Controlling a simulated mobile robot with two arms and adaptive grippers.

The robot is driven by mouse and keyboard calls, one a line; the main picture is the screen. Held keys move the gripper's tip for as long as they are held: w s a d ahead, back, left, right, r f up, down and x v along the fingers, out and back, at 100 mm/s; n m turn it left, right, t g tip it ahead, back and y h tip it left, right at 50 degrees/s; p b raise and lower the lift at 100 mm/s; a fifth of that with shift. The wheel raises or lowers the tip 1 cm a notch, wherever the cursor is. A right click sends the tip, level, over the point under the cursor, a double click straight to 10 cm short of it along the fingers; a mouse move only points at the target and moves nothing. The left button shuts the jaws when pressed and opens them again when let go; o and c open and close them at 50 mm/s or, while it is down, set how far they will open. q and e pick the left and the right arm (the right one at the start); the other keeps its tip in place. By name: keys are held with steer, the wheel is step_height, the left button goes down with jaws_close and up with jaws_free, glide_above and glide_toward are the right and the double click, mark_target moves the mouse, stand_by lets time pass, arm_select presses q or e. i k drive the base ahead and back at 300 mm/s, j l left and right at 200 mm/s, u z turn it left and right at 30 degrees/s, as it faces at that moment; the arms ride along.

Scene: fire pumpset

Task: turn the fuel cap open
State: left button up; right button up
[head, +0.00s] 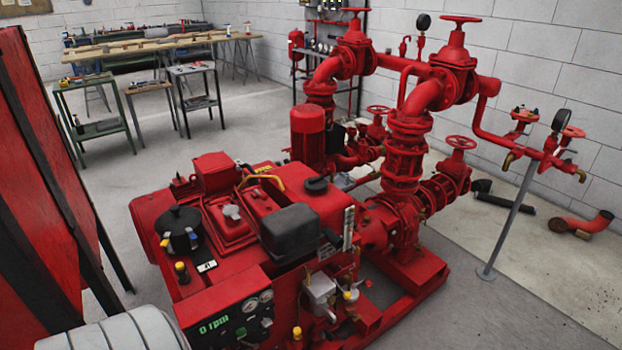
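The red pumpset engine (225,245) stands in the middle of the floor. A dark round cap (316,184) sits on top of the red tank-like box (322,203) at its back. A smaller grey cap (231,212) sits on a raised red housing further left. I cannot tell for sure which of these is the fuel cap; both look seated. Neither of my grippers is in view, and nothing touches the caps.
A control panel (233,320) with gauges faces front. A black box (290,232) and a black round canister (180,229) stand near the caps. Red pipes and valves (405,160) rise at right. A red panel (45,190) stands at left. Workbenches (150,50) line the back.

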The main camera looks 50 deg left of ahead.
mark_target(316, 184)
steer(key=u, duration=1.5)
steer(key=i+l+u, duration=0.15)
steer(key=u, duration=0.35)
steer(key=i+l+u, duration=0.1)
steer(key=l+u, duration=0.35)
